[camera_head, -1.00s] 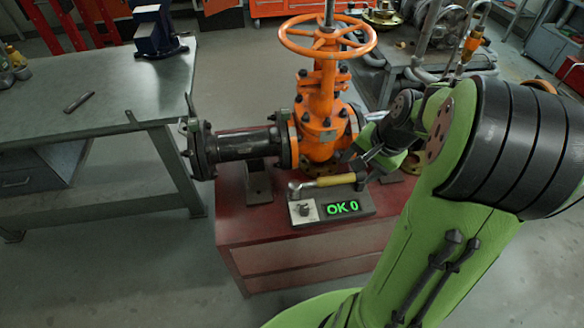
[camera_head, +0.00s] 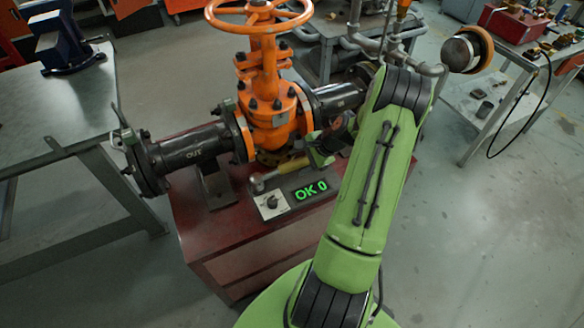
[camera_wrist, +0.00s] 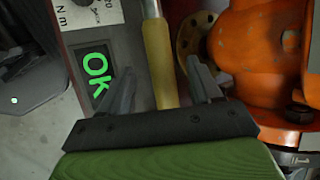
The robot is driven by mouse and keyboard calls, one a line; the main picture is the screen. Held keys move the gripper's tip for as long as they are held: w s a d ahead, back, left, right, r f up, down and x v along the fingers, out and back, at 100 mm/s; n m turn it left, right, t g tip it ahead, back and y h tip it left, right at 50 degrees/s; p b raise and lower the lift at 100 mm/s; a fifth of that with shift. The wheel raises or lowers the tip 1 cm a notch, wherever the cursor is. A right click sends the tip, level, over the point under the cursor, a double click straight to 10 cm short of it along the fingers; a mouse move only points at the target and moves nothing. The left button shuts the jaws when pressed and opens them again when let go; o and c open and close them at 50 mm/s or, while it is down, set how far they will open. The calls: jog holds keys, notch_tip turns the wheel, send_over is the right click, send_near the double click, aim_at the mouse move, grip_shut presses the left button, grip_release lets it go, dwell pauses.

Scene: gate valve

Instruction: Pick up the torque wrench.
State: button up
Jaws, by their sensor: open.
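The torque wrench has a yellow handle (camera_head: 292,167) and a metal head (camera_head: 258,183). In the wrist view the yellow handle (camera_wrist: 158,60) runs up the picture between my gripper's (camera_wrist: 160,78) two spread fingers, with gaps on both sides. My gripper is open and does not grip it. Whether the fingers are beside or above the handle is hard to tell. In the head view my arm hides most of the gripper.
The valve's orange body (camera_wrist: 260,45) is close to the right finger. The display (camera_wrist: 97,70) is near the left finger. The stand is on a red cabinet (camera_head: 215,230). A steel table (camera_head: 60,100) is at left. Open floor is at right.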

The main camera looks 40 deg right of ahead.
aim_at(296, 163)
jog(key=b+x, duration=0.1)
jog(key=x, duration=0.4)
jog(key=shift+d, duration=0.1)
jog(key=shift+r, duration=0.1)
jog(key=shift+c, duration=0.5)
grip_shut()
